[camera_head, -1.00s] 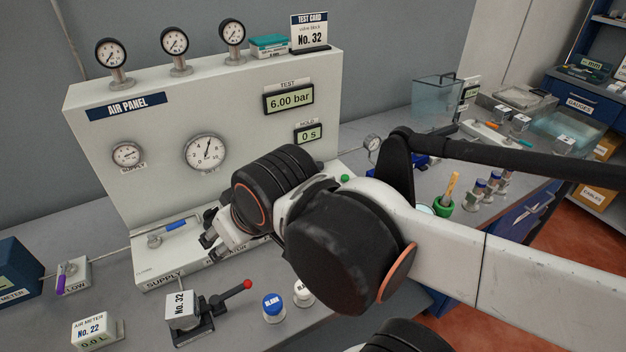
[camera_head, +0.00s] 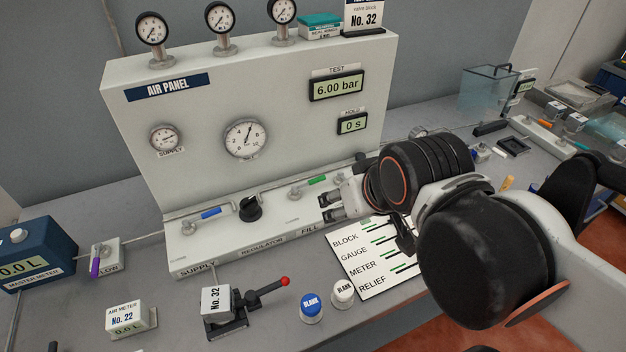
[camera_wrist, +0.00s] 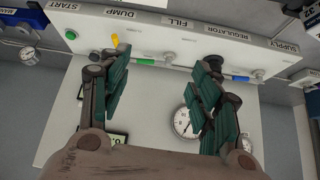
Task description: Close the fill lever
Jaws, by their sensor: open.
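The fill lever has a green handle (camera_head: 317,180) on a silver valve, on the panel's front ledge above the FILL label (camera_head: 309,229). The handle lies roughly along the ledge. My gripper (camera_head: 325,205) is open and empty, just to the right of and in front of this lever in the head view. In the wrist view, which is upside down, the green handle (camera_wrist: 145,61) shows between the open fingers (camera_wrist: 163,60), nearer the left finger. I cannot tell whether any finger touches it.
The blue supply lever (camera_head: 210,213) and black regulator knob (camera_head: 250,208) stand left of the fill lever. A yellow dump lever (camera_wrist: 115,40) is close by the left finger.

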